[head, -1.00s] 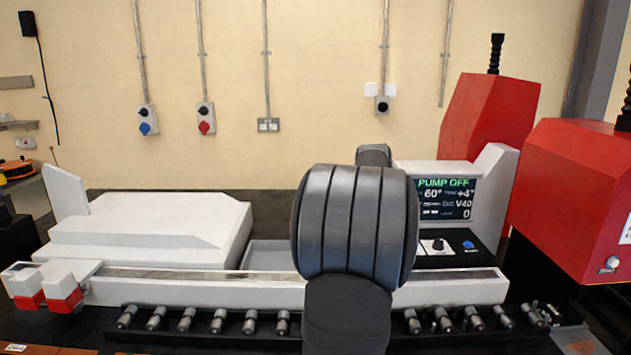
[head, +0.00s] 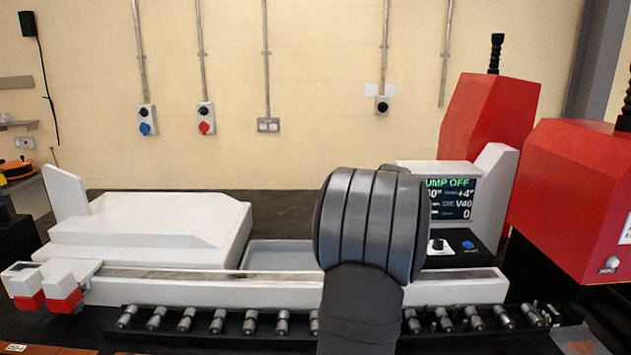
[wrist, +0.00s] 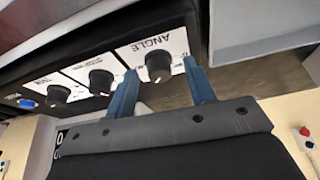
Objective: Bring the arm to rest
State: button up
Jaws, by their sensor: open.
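In the head view my dark grey arm (head: 370,225) stands in front of the machine and hides the gripper. The machine's screen (head: 450,198) reads PUMP OFF, its left edge covered by my arm.
Two more knobs (wrist: 101,81) and a blue button (wrist: 29,103) sit on the same panel. Red machine housings (head: 580,190) stand at the right. A long white beam (head: 190,285) and a row of rollers (head: 217,321) run across the front. A white cover (head: 150,230) lies at left.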

jog(key=n+y, duration=0.1)
jog(key=n, duration=0.1)
jog(key=shift+d+n, duration=0.15)
jog(key=shift+n, duration=0.15)
jog(key=v, duration=0.9)
jog(key=shift+r, duration=0.3)
jog(key=shift+o, duration=0.2)
